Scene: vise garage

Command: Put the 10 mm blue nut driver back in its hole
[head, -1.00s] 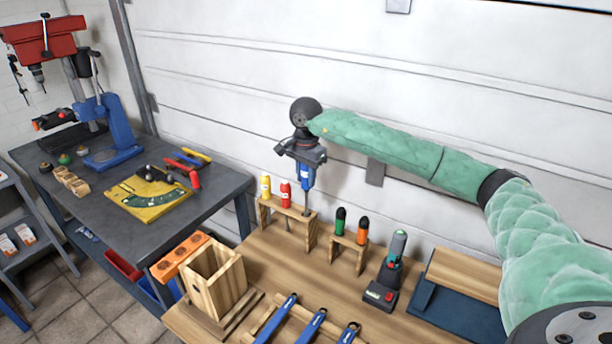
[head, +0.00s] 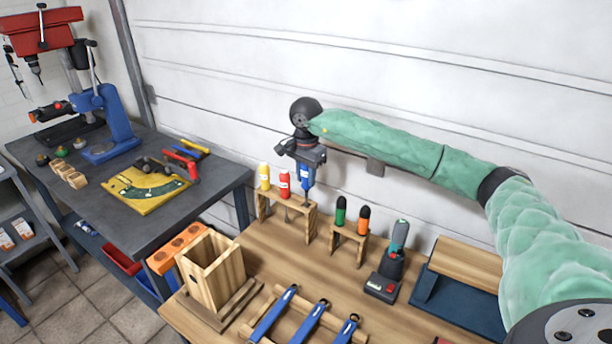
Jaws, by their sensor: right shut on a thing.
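The blue nut driver (head: 308,179) hangs upright in my right gripper (head: 307,164), which is shut on its handle. It is over the right end of a small wooden rack (head: 310,222). Its shaft reaches down to the rack's top; I cannot tell whether the tip is inside the hole. A yellow-handled driver (head: 264,177) and a red-handled driver (head: 284,184) stand in the same rack, to the left. My left gripper is not in view.
A second rack (head: 348,243) with green (head: 340,211) and orange (head: 363,219) handled tools stands to the right. A black-and-grey tool (head: 390,265), an open wooden box (head: 212,270) and blue clamps (head: 310,322) are nearby. The wall is close behind.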

